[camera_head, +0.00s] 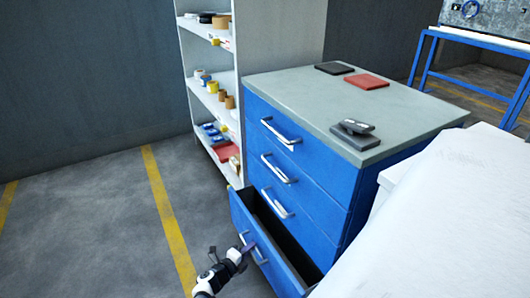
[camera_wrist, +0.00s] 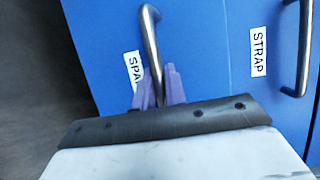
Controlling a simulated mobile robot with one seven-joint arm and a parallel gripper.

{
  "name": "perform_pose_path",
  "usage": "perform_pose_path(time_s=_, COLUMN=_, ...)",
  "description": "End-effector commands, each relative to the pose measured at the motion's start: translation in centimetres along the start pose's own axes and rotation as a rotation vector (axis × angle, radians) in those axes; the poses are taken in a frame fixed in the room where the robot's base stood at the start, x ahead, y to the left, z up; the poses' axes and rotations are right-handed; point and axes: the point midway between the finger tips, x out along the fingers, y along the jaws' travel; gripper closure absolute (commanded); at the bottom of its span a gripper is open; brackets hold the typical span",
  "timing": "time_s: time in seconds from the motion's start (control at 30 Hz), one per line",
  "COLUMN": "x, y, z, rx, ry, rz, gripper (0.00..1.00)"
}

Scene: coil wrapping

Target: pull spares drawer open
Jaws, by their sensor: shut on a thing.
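The spares drawer (camera_head: 262,238) is the bottom drawer of a blue cabinet (camera_head: 320,165), and it stands partly open in the head view. Its dark inside shows behind the front. My gripper (camera_head: 245,252) is at the drawer's handle, low in the head view. In the wrist view my gripper (camera_wrist: 160,88) has its purple fingers on either side of the metal handle (camera_wrist: 151,38), shut on it. A label reading "SPA" (camera_wrist: 133,68) is beside the handle, its end hidden by a finger.
A drawer labelled "STRAP" (camera_wrist: 259,52) is at the right in the wrist view. The grey cabinet top (camera_head: 300,92) holds dark and red flat items. A white shelf (camera_head: 212,100) stands behind. A white surface (camera_head: 440,220) is at right. Floor at left is clear.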

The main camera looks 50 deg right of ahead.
Motion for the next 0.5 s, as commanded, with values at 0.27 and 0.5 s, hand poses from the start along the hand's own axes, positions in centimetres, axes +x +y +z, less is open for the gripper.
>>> perform_pose_path(time_s=0.27, x=-8.2, y=1.6, z=3.4, rx=-0.003, ry=-0.004, rz=0.001, gripper=1.0)
perform_pose_path(time_s=0.5, x=-12.8, y=2.7, z=5.2, rx=-0.002, ry=0.0, rz=-0.001, gripper=1.0)
